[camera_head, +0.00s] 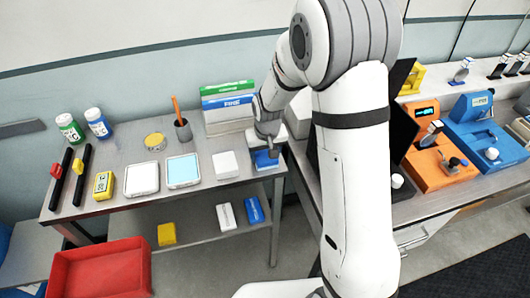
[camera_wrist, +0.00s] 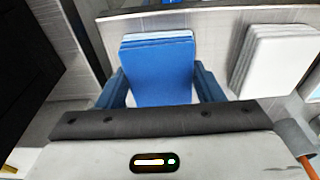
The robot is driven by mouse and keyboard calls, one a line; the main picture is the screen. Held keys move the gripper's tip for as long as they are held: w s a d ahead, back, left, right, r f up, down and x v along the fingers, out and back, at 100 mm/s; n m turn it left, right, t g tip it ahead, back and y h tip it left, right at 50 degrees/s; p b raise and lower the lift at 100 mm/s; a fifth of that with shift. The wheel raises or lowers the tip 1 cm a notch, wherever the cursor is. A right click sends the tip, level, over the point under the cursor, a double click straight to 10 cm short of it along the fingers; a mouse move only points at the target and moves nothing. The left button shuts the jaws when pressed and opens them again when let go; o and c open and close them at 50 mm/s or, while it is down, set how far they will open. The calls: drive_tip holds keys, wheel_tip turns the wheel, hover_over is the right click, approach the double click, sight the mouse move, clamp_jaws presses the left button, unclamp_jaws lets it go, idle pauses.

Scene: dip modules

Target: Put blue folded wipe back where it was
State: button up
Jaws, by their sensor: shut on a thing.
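The blue folded wipe (camera_wrist: 157,68) is a flat stack of blue layers between the two fingers of my gripper (camera_wrist: 160,90) in the wrist view. My gripper is shut on it, with a finger at its left and right sides. In the head view the blue wipe (camera_head: 266,160) is at the right end of the grey table, under my gripper (camera_head: 266,150). A white folded wipe (camera_head: 225,165) lies beside it to the left. It also shows at the right of the wrist view (camera_wrist: 279,58). Whether the blue wipe touches the table top is hard to tell.
The grey table (camera_head: 205,147) also bears a pencil cup (camera_head: 183,131), a tray with a light blue surface (camera_head: 183,171), a white tray (camera_head: 142,179) and stacked boxes (camera_head: 228,102). A red bin (camera_head: 100,270) stands in front. A lower shelf (camera_head: 190,229) holds small boxes.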

sight(267, 159)
drive_tip(key=o, duration=1)
drive_tip(key=shift+f, duration=0.1)
drive_tip(key=shift+c, duration=0.2)
wheel_tip(267, 159, up, 12)
drive_tip(key=s+b, duration=0.1)
drive_tip(key=s, duration=0.1)
drive_tip(key=s+d+r, duration=0.2)
drive_tip(key=s+d, duration=0.1)
drive_tip(key=s, duration=0.4)
drive_tip(key=s+d+r+m+t, duration=0.1)
drive_tip(key=s+d+r, duration=0.1)
drive_tip(key=s+d, duration=0.2)
drive_tip(key=s+d+r+m, duration=0.1)
drive_tip(key=s+d, duration=0.3)
drive_tip(key=s, duration=0.6)
drive_tip(key=shift+s+r+t, duration=0.3)
drive_tip(key=shift+r, duration=0.55)
